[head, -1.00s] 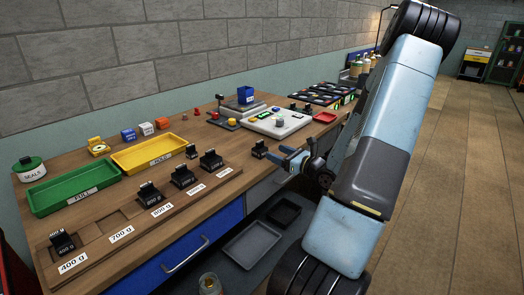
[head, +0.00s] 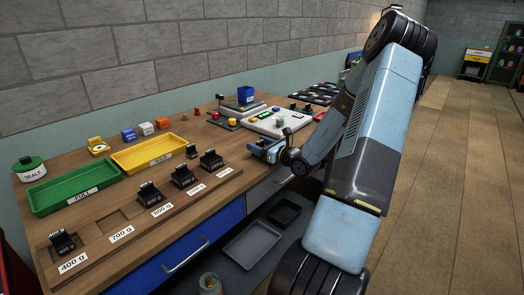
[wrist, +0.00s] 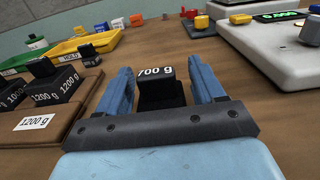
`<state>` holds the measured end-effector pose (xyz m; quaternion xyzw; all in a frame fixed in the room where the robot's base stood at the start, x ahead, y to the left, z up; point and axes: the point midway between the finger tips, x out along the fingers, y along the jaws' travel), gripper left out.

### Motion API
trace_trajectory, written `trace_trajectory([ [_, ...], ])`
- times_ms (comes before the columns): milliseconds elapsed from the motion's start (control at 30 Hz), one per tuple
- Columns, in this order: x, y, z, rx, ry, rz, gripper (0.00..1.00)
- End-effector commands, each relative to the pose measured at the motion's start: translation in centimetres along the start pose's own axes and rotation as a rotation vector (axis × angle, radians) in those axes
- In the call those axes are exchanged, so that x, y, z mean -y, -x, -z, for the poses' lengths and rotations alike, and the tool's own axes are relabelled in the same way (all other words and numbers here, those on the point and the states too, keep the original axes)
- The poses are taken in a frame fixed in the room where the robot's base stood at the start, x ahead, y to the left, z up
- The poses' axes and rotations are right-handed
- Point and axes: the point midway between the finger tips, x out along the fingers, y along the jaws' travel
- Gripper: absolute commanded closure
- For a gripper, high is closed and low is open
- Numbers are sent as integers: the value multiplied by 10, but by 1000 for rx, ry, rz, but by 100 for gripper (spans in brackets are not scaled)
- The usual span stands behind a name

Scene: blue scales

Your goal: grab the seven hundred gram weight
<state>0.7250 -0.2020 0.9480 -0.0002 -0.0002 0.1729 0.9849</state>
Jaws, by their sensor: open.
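The seven hundred gram weight (wrist: 160,90) is black, with "700 g" in white on its top block. In the wrist view it stands on the wooden bench between the two blue fingers of my gripper (wrist: 160,88). The fingers are open, one on each side of it, and a gap shows on the left. Contact on the right side is hard to tell. In the head view my gripper (head: 264,149) is low over the bench near its front edge, right of the weight rack, and hides the weight.
The wooden rack (head: 85,258) holds several black weights; its slot labelled 700 g (head: 122,235) is empty. The 1200 g weight (wrist: 72,82) stands left of my gripper. A grey scale (wrist: 265,45) is close on the right. Green (head: 45,200) and yellow trays (head: 123,160) lie behind the rack.

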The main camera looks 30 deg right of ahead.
Motion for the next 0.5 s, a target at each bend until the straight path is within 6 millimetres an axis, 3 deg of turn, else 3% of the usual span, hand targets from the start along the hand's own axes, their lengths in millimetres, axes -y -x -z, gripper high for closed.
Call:
trace_trajectory([
  [167, 0, 0, 0, 0, 0, 0, 33],
  [500, 0, 1, 1, -2, -1, 1, 65],
])
